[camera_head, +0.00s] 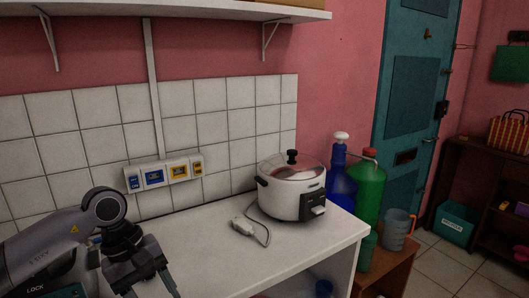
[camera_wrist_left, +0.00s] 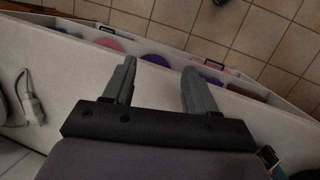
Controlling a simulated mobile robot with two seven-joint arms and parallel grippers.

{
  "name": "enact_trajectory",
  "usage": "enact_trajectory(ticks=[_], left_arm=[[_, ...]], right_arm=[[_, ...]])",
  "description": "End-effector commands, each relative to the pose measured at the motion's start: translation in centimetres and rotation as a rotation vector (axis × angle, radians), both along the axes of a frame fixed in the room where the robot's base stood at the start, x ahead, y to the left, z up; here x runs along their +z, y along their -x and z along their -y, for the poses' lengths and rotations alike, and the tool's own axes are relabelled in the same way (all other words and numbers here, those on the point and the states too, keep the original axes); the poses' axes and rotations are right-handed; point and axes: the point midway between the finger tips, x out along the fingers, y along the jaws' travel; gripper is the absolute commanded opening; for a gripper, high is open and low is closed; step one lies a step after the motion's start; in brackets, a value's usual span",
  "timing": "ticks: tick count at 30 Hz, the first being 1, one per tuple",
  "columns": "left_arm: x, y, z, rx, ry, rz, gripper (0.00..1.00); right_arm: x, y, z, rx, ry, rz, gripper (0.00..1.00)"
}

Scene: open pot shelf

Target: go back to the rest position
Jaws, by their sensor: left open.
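My left gripper (camera_head: 150,282) is at the lower left of the head view, over the front part of the white counter (camera_head: 222,262). In the left wrist view its two fingers (camera_wrist_left: 160,88) are spread apart with nothing between them. They reach over the counter's edge, and lower shelves with several coloured items (camera_wrist_left: 160,60) show beyond. My right gripper is in neither view.
A white rice cooker (camera_head: 290,190) stands at the counter's right end, its plug (camera_head: 242,226) lying beside it. Blue (camera_head: 340,182) and green (camera_head: 368,192) bottles and a grey jug (camera_head: 397,230) stand further right. A wall shelf (camera_head: 180,10) hangs above; the counter's middle is clear.

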Motion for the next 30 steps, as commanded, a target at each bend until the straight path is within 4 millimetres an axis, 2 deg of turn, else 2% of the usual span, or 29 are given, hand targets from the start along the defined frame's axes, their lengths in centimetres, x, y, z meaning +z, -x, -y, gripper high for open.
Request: enact_trajectory(ticks=[1, 2, 6, 9, 13, 17, 21, 25, 28, 29, 30], left_arm=[[-1.1, 1.1, 2.5, 0.033, 0.096, -0.049, 0.57], [-1.4, 1.7, 3.9, 0.060, 0.154, -0.079, 0.57], [-1.9, 4.4, 10.3, 0.226, 0.446, -0.270, 0.57], [-1.1, 6.0, 14.1, 0.376, 0.650, -0.454, 0.57], [0.6, 7.0, 17.2, 0.596, 0.885, -0.736, 0.57], [2.1, 6.8, 18.2, 0.838, 1.088, -1.062, 0.57], [2.4, 5.5, 17.3, 1.114, 1.264, -1.453, 0.57], [0.8, 4.1, 14.8, 1.375, 1.392, -1.846, 0.57], [-1.9, 3.5, 12.2, 1.576, 1.467, -2.164, 0.57], [-2.9, 3.5, 11.4, -1.612, -1.466, 2.236, 0.57], [-4.4, 3.6, 10.2, -1.540, -1.356, 2.155, 0.57]], right_arm=[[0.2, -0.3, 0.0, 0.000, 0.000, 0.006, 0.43], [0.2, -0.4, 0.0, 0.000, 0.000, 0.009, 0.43], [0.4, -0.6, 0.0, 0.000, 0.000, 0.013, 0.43], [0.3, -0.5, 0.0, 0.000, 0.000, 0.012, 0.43], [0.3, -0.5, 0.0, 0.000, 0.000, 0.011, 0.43], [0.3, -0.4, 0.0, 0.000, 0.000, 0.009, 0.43], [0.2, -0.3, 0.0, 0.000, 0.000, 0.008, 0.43], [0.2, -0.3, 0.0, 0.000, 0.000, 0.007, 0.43], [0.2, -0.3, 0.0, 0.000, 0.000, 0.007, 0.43], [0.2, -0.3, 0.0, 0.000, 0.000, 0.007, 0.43], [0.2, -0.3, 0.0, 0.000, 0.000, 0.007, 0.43]])
